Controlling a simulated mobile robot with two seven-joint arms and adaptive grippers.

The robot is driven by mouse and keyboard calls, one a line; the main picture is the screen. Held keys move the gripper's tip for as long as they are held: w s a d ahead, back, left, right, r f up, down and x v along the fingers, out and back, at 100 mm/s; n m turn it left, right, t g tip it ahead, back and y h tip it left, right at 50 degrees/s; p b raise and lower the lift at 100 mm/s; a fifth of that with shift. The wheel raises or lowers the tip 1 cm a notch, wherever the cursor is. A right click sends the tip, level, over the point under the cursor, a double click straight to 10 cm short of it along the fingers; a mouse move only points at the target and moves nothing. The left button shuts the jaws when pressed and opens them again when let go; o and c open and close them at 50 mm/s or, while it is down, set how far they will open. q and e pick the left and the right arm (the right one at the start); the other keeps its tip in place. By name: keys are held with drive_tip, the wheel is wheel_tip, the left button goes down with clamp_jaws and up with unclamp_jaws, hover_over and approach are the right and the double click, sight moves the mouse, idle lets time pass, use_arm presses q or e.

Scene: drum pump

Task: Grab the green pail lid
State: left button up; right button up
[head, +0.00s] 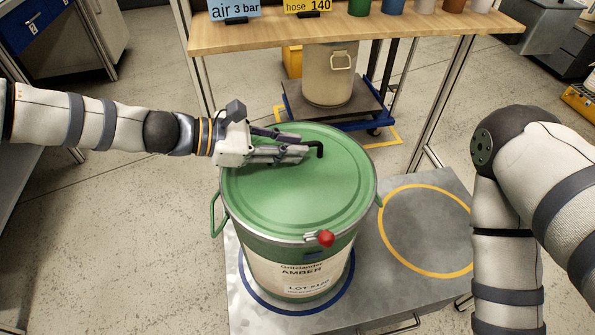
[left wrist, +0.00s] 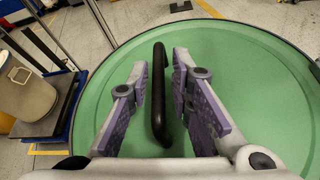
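The green pail lid (head: 300,195) sits on the green pail (head: 300,275), which stands upright on a grey surface inside a blue ring. The lid also fills much of the left wrist view (left wrist: 225,55). Its black bar handle (left wrist: 159,95) stands between the two fingers of my left gripper (left wrist: 163,95), with a gap on each side. In the head view my left gripper (head: 305,152) reaches in from the left, low over the lid at the handle (head: 319,149). A red knob (head: 326,238) sits at the lid's front rim. My right gripper is out of view.
An empty yellow ring (head: 428,230) marks the grey surface (head: 400,305) to the right. A wooden bench (head: 380,32) with colored cups stands behind. A beige bucket (head: 328,75) stands on a low blue-edged cart under it. My right arm is at the right edge.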

use_arm(q)
drive_tip(key=shift+x, duration=1.1)
drive_tip(key=shift+w+r, duration=0.1)
clamp_jaws()
